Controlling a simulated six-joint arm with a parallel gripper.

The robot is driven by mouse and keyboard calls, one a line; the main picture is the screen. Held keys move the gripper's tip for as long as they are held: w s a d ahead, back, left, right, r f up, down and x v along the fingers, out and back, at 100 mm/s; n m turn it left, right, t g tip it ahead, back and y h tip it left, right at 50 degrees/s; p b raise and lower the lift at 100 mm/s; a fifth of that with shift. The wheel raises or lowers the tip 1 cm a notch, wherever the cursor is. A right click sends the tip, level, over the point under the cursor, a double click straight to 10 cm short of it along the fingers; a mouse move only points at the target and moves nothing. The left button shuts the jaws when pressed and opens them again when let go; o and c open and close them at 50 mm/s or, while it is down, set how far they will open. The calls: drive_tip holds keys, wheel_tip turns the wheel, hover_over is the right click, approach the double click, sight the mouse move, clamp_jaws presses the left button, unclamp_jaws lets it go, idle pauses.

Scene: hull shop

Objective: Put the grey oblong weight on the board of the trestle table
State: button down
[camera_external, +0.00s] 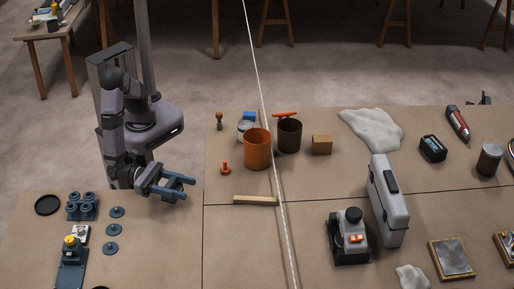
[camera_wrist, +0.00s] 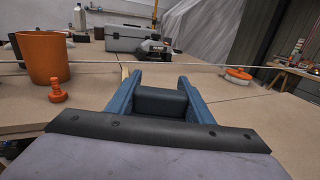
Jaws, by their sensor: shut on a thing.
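My gripper (camera_external: 187,189) hangs over the gap at the left edge of the large brown table board (camera_external: 240,225), with its blue fingers pointing right. In the wrist view, my gripper (camera_wrist: 160,82) is shut on a dark grey oblong block (camera_wrist: 160,103), which I take to be the grey weight. The block sits between the fingers, back from their tips. In the external view the fingers largely hide it. The board (camera_wrist: 95,92) spreads out ahead of the fingers in the wrist view.
A pale rope (camera_external: 262,90) crosses the view. A grey case (camera_external: 386,200) stands farther right. Bare board lies around the strip.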

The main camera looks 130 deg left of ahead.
drive_tip(key=shift+f, duration=2)
drive_tip(key=c, duration=0.9)
unclamp_jaws()
drive_tip(key=shift+f+b, duration=0.2)
drive_tip(key=shift+b, duration=0.1)
drive_tip(key=shift+r, duration=0.1)
drive_tip(key=shift+s+r, duration=0.1)
drive_tip(key=v, duration=1.2)
drive_tip(key=shift+b, duration=0.4)
